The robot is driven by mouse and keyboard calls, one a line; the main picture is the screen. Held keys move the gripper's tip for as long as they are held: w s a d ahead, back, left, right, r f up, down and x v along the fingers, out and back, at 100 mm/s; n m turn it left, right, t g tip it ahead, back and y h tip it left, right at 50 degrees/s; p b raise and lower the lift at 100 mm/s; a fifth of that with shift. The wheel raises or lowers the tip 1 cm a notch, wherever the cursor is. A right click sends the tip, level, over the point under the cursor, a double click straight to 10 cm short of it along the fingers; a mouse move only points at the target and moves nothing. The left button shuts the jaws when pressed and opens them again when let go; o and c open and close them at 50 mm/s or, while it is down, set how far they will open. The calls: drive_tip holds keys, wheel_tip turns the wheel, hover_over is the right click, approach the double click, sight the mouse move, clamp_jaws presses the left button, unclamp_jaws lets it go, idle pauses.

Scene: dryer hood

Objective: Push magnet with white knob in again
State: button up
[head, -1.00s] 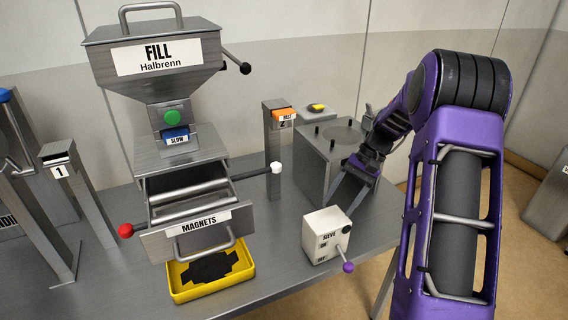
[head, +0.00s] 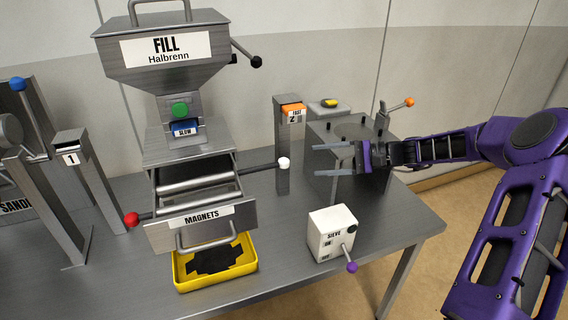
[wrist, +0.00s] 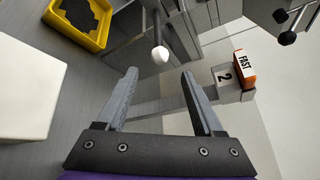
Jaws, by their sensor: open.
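The magnet rod with the white knob (head: 284,162) sticks out to the right of the MAGNETS housing (head: 200,222). The white knob also shows in the wrist view (wrist: 160,54), ahead of and between the fingertips but apart from them. My gripper (head: 318,160) is open and empty, to the right of the knob, with its fingers pointing left towards it. Its two fingers also show in the wrist view (wrist: 159,72). Another rod with a red knob (head: 132,219) sticks out at the left of the housing.
A post labelled 2 with an orange FAST block (head: 293,112) stands just behind the knob. The white SIEVE box (head: 332,233) with a purple-knobbed lever stands at front right. A yellow tray (head: 216,282) lies below the housing. A grey metal block (head: 325,180) is behind my gripper.

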sight(284, 163)
drive_tip(key=x, duration=1)
drive_tip(key=shift+w+a+f, duration=0.1)
drive_tip(key=shift+a+f, duration=0.1)
drive_tip(key=shift+a, duration=0.15)
clamp_jaws()
idle(0.8)
